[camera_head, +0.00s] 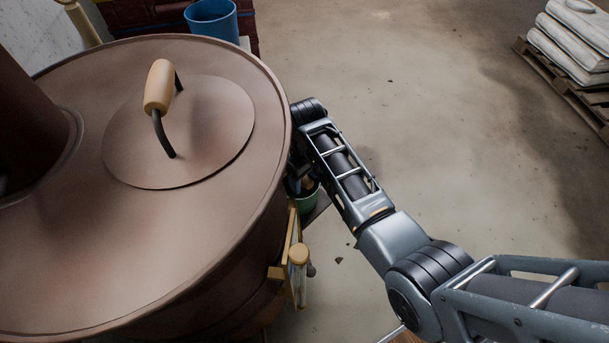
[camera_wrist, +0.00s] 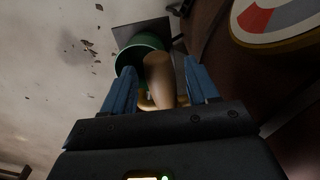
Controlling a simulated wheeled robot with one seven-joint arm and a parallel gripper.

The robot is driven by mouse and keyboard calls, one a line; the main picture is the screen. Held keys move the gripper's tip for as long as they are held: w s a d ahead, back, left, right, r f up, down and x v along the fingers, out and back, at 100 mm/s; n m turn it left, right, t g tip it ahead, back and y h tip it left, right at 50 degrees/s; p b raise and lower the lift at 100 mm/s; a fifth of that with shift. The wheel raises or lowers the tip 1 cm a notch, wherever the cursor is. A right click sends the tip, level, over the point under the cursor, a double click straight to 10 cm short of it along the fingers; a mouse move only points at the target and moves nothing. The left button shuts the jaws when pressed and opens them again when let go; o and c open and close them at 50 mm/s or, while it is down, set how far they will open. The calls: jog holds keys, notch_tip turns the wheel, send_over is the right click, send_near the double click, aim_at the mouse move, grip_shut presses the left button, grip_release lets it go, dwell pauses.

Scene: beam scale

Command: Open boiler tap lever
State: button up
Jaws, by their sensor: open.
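The brown boiler (camera_head: 60,250) fills the left of the head view. In the wrist view, my gripper (camera_wrist: 159,70) is open, with its two blue fingers apart. A tan, rounded lever handle (camera_wrist: 160,78) lies between the fingers, with visible gaps on both sides. A brass-coloured part (camera_wrist: 150,103) shows at its lower end, partly hidden by the gripper body. In the head view my arm reaches down beside the boiler's right side. The fingers and the tap lever are hidden there.
A green container (camera_wrist: 128,58) stands on a dark plate (camera_wrist: 150,30) beyond the lever. A round gauge (camera_wrist: 278,22) is on the boiler close by. A brass-fitted sight tube (camera_head: 298,256) sticks out from the boiler.

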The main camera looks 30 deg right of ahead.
grip_shut()
dwell(0.4)
